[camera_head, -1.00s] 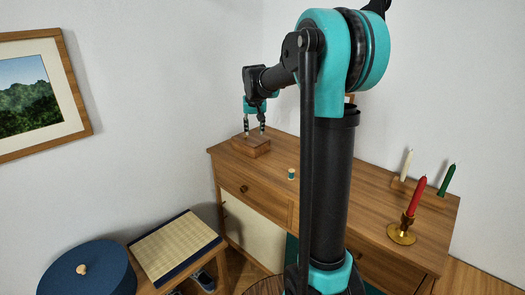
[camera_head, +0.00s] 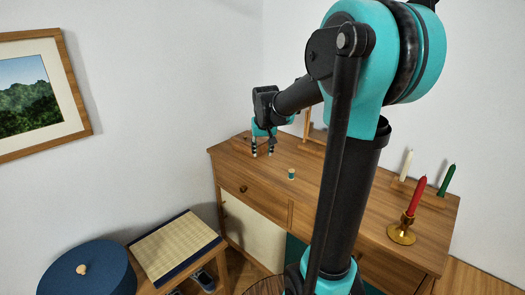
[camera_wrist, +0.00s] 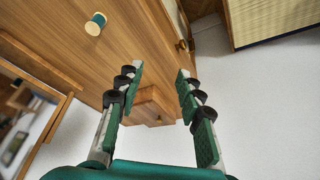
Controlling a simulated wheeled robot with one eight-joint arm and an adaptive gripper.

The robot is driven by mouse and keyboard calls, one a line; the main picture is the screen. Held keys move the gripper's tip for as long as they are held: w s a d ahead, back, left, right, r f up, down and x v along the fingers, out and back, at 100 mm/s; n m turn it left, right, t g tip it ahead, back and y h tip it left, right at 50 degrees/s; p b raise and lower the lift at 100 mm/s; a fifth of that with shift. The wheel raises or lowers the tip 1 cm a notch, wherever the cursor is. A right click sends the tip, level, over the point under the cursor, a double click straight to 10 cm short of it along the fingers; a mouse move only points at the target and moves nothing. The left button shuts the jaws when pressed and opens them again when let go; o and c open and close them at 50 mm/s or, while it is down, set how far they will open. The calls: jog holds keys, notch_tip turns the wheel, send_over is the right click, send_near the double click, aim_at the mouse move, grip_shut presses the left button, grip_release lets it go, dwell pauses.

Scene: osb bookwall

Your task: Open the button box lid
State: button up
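The button box (camera_head: 241,143) is a small brown wooden box on the far left end of the dresser top, and its lid looks closed. My gripper (camera_head: 262,154) is in front of the box and hides part of it in the head view. In the wrist view the box (camera_wrist: 155,104) shows beyond and between the fingertips of my gripper (camera_wrist: 158,82), with a small knob-like spot on it. The fingers are spread apart with nothing between them. I cannot tell the exact gap between fingertips and box.
A thread spool (camera_head: 291,174) stands on the dresser top (camera_head: 325,185), and also shows in the wrist view (camera_wrist: 95,24). A framed mirror (camera_wrist: 28,125) stands at the back. A red candle (camera_head: 416,196) in a brass holder and other candles stand at the right.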

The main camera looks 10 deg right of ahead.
jog(key=s+d+f, duration=0.1)
jog(key=s+f, duration=0.6)
jog(key=s, duration=0.6)
jog(key=s+f, duration=0.7)
jog(key=s, duration=0.6)
notch_tip(320, 180, up, 23)
jog(key=n+y, duration=0.1)
jog(key=n, duration=0.3)
send_over(246, 138)
jog(key=s+d, duration=0.1)
jog(key=s, duration=0.5)
jog(key=shift+m, duration=0.3)
jog(key=x, duration=1.6)
jog(key=shift+a+f, duration=0.1)
jog(key=shift+f, duration=0.25)
grip_shut()
